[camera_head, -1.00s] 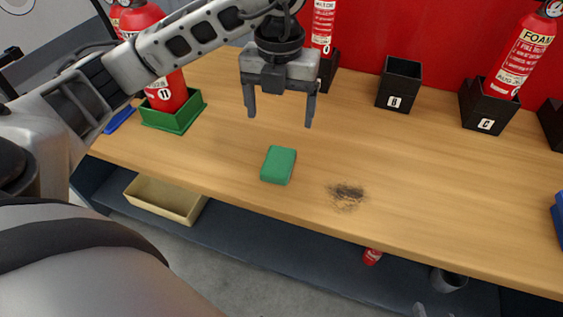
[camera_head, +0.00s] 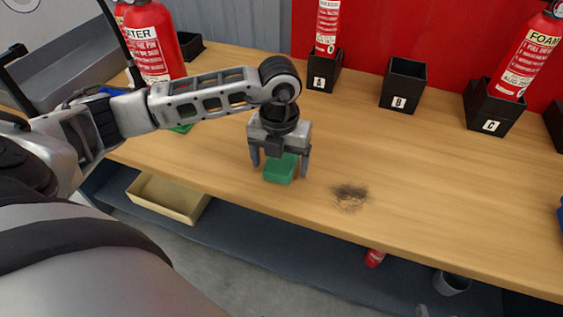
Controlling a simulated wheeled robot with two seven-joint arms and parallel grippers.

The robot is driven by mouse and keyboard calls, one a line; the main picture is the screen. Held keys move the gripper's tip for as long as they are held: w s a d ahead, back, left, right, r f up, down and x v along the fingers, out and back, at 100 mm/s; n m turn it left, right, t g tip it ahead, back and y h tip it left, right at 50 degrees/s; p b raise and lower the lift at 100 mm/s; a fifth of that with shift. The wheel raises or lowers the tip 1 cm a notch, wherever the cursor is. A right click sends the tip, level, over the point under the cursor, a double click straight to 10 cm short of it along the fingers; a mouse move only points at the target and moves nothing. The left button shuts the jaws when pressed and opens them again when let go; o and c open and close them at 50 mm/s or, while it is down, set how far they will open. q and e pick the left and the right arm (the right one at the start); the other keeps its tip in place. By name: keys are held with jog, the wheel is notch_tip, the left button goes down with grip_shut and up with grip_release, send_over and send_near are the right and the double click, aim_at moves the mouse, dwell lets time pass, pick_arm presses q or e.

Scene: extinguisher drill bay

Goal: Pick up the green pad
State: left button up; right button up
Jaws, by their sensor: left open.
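The green pad (camera_head: 280,170) lies on the wooden bench top (camera_head: 430,190), near its front edge. My left gripper (camera_head: 279,170) is directly over the pad, pointing down. Its jaws are open, with one finger on the left side of the pad and one on the right. The gripper body hides the pad's far part. I cannot tell whether the fingers touch the pad. My right gripper is not clearly visible.
A dark smudge (camera_head: 350,195) marks the bench right of the pad. Black holders A (camera_head: 322,78), B (camera_head: 403,85) and C (camera_head: 492,108) stand along the back, B empty. A large extinguisher (camera_head: 152,42) stands at the left. A tan tray (camera_head: 168,197) sits on the lower shelf.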

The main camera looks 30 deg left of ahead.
pick_arm(q)
jog(key=c, duration=1.1)
jog(key=shift+o, duration=0.2)
jog(key=shift+r, duration=0.7)
jog(key=s+a+r, duration=0.4)
jog(key=s+r, duration=0.7)
jog(key=s, duration=0.2)
jog(key=shift+s+r+b, duration=0.2)
jog(key=shift+r+b, duration=0.05)
jog(key=shift+b, duration=0.1)
jog(key=shift+o, duration=0.4)
